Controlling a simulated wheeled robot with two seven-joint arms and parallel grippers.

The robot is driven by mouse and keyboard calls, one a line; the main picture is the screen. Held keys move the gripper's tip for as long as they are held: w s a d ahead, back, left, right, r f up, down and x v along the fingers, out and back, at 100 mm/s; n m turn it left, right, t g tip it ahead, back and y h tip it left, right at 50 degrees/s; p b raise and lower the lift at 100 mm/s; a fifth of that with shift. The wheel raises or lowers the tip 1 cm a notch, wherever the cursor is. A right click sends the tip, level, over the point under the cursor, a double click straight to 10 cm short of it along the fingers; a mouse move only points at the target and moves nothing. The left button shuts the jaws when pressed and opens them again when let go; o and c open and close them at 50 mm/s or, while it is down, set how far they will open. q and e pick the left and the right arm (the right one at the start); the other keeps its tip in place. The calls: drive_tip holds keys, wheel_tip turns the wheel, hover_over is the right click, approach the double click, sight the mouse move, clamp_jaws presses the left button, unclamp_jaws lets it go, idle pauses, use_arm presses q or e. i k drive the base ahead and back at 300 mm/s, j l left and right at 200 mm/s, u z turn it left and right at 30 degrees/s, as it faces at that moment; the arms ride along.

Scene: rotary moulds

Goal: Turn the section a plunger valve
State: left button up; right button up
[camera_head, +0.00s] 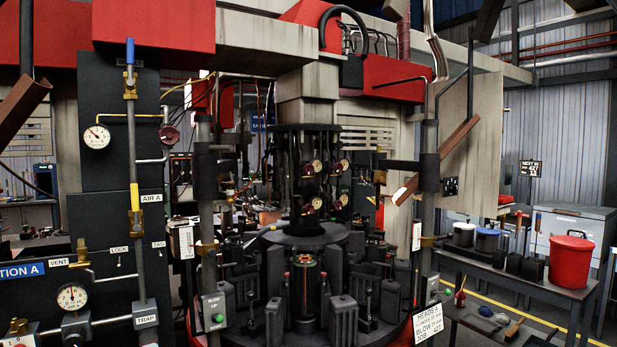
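The section A panel (100,215) stands at the left, with a blue sign (22,271) whose visible part reads "TION A". A vertical pipe on it carries a blue-handled valve (130,75) at the top and a yellow-handled valve (135,205) beside the "AIR A" label. Both handles point upright along the pipe. A brass vent valve (82,252) sits by the "VENT" label. A grey fitting (76,328) is at the lower left, near the "TRAP" label (146,319). No label reading "plunger" is legible, so I cannot tell which valve it is. Neither gripper is in view.
The rotary mould machine (305,265) fills the middle. A round gauge (97,136) and a lower gauge (71,296) are on the panel. At the right, a bench (540,285) holds a red bucket (571,262).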

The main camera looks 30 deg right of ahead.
sight(338, 167)
drive_tip(key=z, duration=1.25)
